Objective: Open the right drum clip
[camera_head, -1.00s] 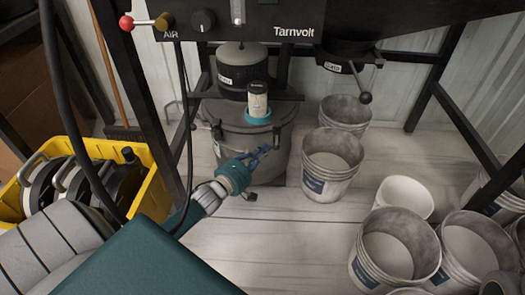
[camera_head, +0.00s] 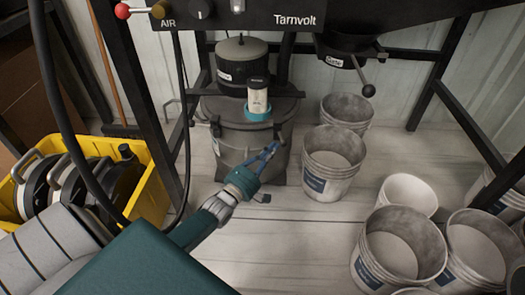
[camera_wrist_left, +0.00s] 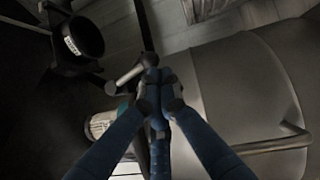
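The grey drum (camera_head: 235,148) stands on the floor under the machine, its lid on. Its left clip (camera_head: 215,127) shows at the rim. The right drum clip (camera_head: 278,131) is a small dark part at the right rim, close to my left gripper (camera_head: 272,150). In the left wrist view, a short metal lever (camera_wrist_left: 130,74) lies right at the fingertips of my left gripper (camera_wrist_left: 155,78). The blue fingers are drawn together; whether any of the lever is between them is hidden. The drum wall (camera_wrist_left: 235,85) fills the right side there. My right gripper is not in view.
A white-labelled canister (camera_head: 258,97) stands on the lid in a teal ring. Several buckets, including one close right of the drum (camera_head: 330,165), stand on the right. A yellow crate (camera_head: 155,195) is at the left.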

